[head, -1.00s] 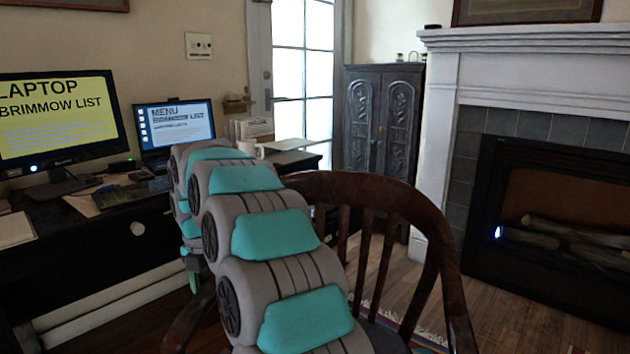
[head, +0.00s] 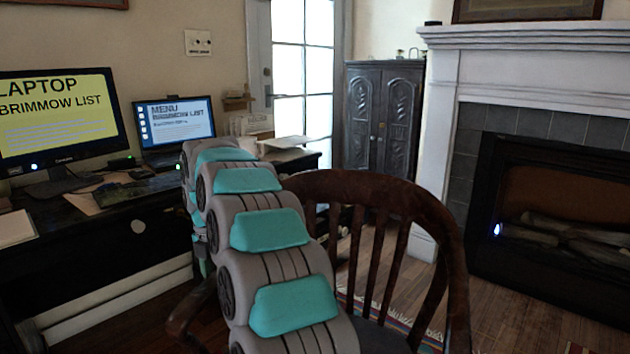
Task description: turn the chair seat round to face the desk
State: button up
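The dark wooden chair (head: 372,193) stands in the lower middle, with a curved, slatted back. Part of its dark seat (head: 380,338) shows below the slats, and an armrest (head: 190,312) curves at the left. The black desk (head: 95,250) runs along the left wall. My grey and teal arm reaches from the bottom across the chair toward the desk and bends down at its far end. It covers part of the chair and seat. My gripper is hidden behind the arm, so its contact with the chair cannot be seen.
A monitor (head: 62,118) and a laptop (head: 176,124) stand on the desk. A dark carved cabinet (head: 382,140) stands by the glazed door (head: 302,75). A fireplace (head: 550,215) is at the right. Wooden floor (head: 510,318) is clear between chair and fireplace, with a striped rug (head: 400,318) behind the chair.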

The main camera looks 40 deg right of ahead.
jog(key=shift+w+d+m, duration=0.35)
jog(key=shift+w+d, duration=0.15)
jog(key=shift+d, duration=0.15)
jog(key=shift+w+d+m, duration=0.35)
jog(key=shift+w+d, duration=0.1)
jog(key=shift+d, duration=0.2)
jog(key=shift+w+d, duration=0.15)
jog(key=shift+d, duration=0.1)
